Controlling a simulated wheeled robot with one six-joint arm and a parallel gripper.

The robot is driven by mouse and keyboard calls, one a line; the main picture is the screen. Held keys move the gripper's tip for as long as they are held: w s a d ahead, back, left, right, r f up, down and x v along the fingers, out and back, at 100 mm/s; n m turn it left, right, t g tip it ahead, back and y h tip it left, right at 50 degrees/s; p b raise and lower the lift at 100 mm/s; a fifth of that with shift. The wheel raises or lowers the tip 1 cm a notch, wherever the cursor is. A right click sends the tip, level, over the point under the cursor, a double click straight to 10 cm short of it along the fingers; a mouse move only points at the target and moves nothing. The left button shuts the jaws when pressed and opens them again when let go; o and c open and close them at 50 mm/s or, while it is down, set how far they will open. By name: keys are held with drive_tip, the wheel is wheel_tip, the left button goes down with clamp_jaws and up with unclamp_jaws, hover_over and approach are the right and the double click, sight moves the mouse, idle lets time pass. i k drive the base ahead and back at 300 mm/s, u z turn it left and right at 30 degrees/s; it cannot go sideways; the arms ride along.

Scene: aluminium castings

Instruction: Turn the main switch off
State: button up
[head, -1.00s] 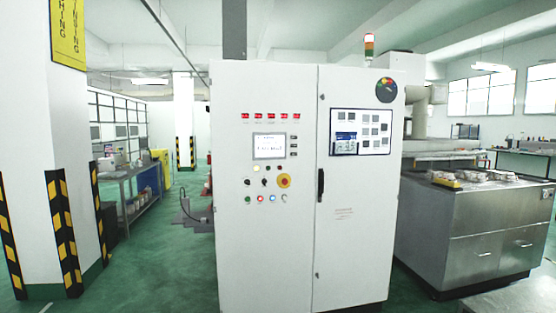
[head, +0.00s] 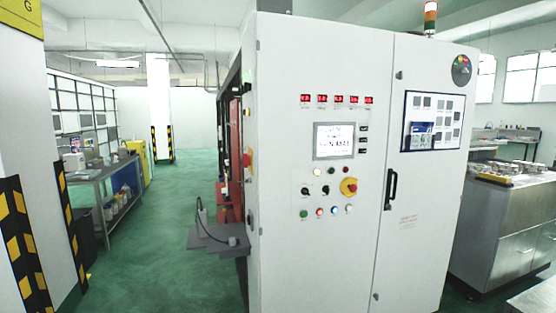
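A tall white control cabinet (head: 290,260) stands upright at the centre right of the head view, its two doors closed. A red knob on a yellow disc (head: 349,187), which looks like the main switch, sits on the left door, right of the small black selector knobs (head: 315,190). Its exact setting is too small to read. A lit screen (head: 334,141) is above it, and a row of lit red displays (head: 339,99) is higher up. My gripper is not in view.
A grey shelf (head: 214,241) juts out from the cabinet's left side. A metal bench with parts (head: 505,220) stands to the right. A blue-grey workbench (head: 105,174) and a striped pillar (head: 22,240) are at left. The green floor between is clear.

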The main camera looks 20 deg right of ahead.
sight(246, 159)
drive_tip(key=u, duration=0.2)
drive_tip(key=i, duration=1.2)
drive_tip(key=u, duration=0.45)
